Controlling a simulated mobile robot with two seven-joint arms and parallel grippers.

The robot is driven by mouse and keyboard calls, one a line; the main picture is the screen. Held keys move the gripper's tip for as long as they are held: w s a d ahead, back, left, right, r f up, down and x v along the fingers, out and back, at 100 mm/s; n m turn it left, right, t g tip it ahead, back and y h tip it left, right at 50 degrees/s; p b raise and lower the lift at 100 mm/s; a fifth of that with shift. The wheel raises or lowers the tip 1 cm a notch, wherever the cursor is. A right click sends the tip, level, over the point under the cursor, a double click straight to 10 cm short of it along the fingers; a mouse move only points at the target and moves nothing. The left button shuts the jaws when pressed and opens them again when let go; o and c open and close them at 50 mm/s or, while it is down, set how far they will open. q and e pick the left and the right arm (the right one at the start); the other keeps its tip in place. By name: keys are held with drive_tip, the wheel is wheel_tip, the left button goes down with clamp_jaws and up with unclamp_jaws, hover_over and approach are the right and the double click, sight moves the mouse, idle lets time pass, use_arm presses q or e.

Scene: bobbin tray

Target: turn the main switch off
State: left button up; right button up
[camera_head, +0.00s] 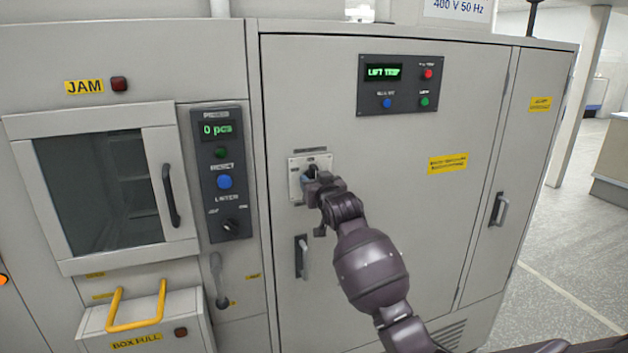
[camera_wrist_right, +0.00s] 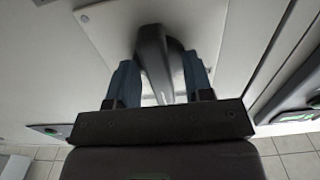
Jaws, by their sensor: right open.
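The main switch is a dark handle on a light plate (camera_head: 297,166) on the grey cabinet door. In the right wrist view the dark switch handle (camera_wrist_right: 153,62) stands between the two blue fingers of my right gripper (camera_wrist_right: 160,82). A gap shows beside the handle, so the fingers are open around it. In the head view my right gripper (camera_head: 309,182) is at the plate and hides most of the handle. The handle's exact angle is hard to read. My left gripper is not in view.
A panel (camera_head: 400,85) reading "LIFT TRIP" sits above on the same door. A door handle (camera_head: 301,257) is below the switch. To the left are a counter panel (camera_head: 222,172), a windowed door (camera_head: 107,190) and a yellow-handled box (camera_head: 146,322). Open floor lies at right.

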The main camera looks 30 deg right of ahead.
drive_tip(key=shift+w, duration=0.3)
clamp_jaws()
